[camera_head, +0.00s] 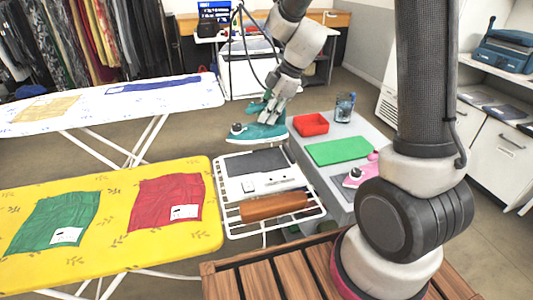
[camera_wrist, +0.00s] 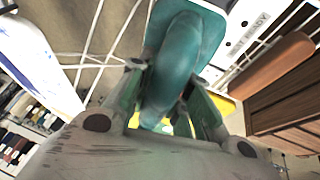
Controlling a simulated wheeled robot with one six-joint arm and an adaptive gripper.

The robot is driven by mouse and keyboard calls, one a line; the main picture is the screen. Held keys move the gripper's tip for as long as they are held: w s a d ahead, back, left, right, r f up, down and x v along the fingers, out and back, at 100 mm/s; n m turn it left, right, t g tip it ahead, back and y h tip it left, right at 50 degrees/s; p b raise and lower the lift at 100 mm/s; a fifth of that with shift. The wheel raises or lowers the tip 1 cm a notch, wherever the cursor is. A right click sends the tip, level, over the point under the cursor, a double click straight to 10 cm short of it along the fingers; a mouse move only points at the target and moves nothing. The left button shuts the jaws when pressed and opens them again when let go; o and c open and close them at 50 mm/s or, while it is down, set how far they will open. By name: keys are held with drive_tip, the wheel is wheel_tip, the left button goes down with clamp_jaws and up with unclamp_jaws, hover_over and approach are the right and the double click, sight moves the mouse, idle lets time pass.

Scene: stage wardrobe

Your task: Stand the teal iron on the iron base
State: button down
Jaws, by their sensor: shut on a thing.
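The teal iron (camera_head: 258,131) hangs in my gripper (camera_head: 271,108) with its flat sole facing down. In the head view it is above the far end of the white rack, apparently in the air. In the wrist view my fingers (camera_wrist: 165,100) are shut around the iron's teal handle (camera_wrist: 182,55). The iron base (camera_head: 256,161) seems to be the dark grey pad on the white wire rack, just below and in front of the iron. Its pad looks empty. The gap between iron and base is hard to judge.
The rack (camera_head: 231,217) also bears a white control strip (camera_head: 271,181) and a brown roll (camera_head: 273,206). A yellow ironing board (camera_head: 115,190) with folded garments stands left.

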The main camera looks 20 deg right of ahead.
sight(282, 113)
wheel_tip(282, 113, down, 9)
idle(0.4)
drive_tip(key=shift+f, duration=0.15)
drive_tip(key=c, duration=1.3)
unclamp_jaws()
drive_tip(key=v, duration=1)
drive_tip(key=shift+r, duration=0.45)
drive_tip(key=shift+s+d+r, duration=0.15)
drive_tip(key=shift+d+r, duration=0.2)
drive_tip(key=shift+r, duration=0.3)
drive_tip(key=shift+s+d+r, duration=0.1)
drive_tip(key=shift+s+r, duration=0.1)
drive_tip(key=shift+r, duration=0.1)
drive_tip(key=s+d+r+m+h, duration=0.1)
drive_tip(key=s+d+r+m, duration=0.2)
drive_tip(key=s+m, duration=0.3)
drive_tip(key=s+d+r+m+t+h, duration=0.1)
drive_tip(key=s+d+r+m+h, duration=0.1)
drive_tip(key=s+m, duration=0.4)
drive_tip(key=s+d+r+m+t+h, duration=0.1)
drive_tip(key=s+d+r+m, duration=0.4)
drive_tip(key=s, duration=0.7)
drive_tip(key=shift+r+m+h, duration=0.3)
drive_tip(key=shift+r+m, duration=0.3)
